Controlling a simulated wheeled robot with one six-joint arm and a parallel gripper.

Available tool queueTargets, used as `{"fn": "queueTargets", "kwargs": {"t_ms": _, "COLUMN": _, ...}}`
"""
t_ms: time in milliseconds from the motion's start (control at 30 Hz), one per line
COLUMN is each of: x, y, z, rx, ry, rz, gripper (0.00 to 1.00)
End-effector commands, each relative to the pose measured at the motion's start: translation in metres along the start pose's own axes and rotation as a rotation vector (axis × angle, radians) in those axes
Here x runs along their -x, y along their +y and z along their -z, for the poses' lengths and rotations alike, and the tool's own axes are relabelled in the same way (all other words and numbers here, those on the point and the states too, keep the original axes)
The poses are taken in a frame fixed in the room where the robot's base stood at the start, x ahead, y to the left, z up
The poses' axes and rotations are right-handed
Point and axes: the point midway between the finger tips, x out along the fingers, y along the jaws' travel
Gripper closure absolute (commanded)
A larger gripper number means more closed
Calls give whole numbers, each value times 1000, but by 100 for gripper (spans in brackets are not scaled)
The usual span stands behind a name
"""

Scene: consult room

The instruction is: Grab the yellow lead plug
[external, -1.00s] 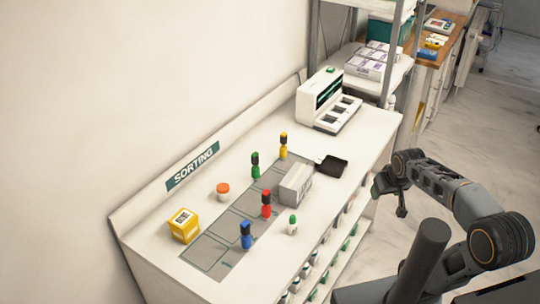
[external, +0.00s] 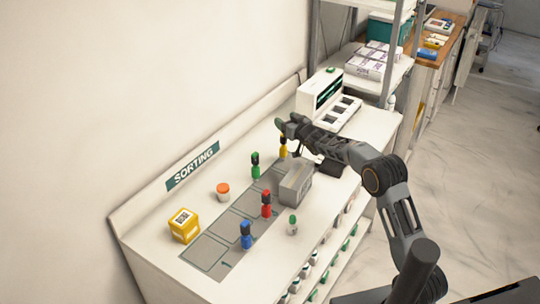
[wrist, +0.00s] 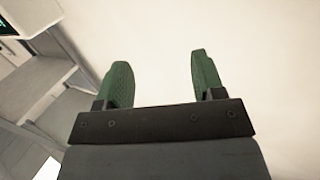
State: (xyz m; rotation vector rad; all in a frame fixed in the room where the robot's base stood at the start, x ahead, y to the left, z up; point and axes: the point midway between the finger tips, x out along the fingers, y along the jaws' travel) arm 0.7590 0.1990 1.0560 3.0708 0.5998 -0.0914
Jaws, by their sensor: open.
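The yellow lead plug (external: 283,150) stands upright on the counter at the far end of the grey marked strip. Its black top is largely covered by my gripper in the external view. My gripper (external: 281,124) is at the plug's upper end in the picture, pointing toward the wall; I cannot tell the height gap. In the wrist view the green-padded fingers (wrist: 160,75) are apart with only pale surface between them. The plug does not show there.
A green plug (external: 255,165), a red plug (external: 266,204) and a blue plug (external: 246,235) stand nearby. A grey box (external: 296,183) sits below my arm. A white device (external: 319,92) stands behind. A yellow box (external: 184,226) and orange-lidded cup (external: 223,190) are at left.

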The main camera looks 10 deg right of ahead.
Motion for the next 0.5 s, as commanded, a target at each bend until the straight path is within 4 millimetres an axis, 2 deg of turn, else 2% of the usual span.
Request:
{"fn": "queueTargets", "kwargs": {"t_ms": 367, "x": -5, "y": -2, "z": -37, "rx": -1, "ry": 7, "rz": 8, "gripper": 38}}
{"fn": "queueTargets", "kwargs": {"t_ms": 500, "x": -6, "y": -2, "z": -62, "rx": -1, "ry": 5, "rz": 7, "gripper": 38}}
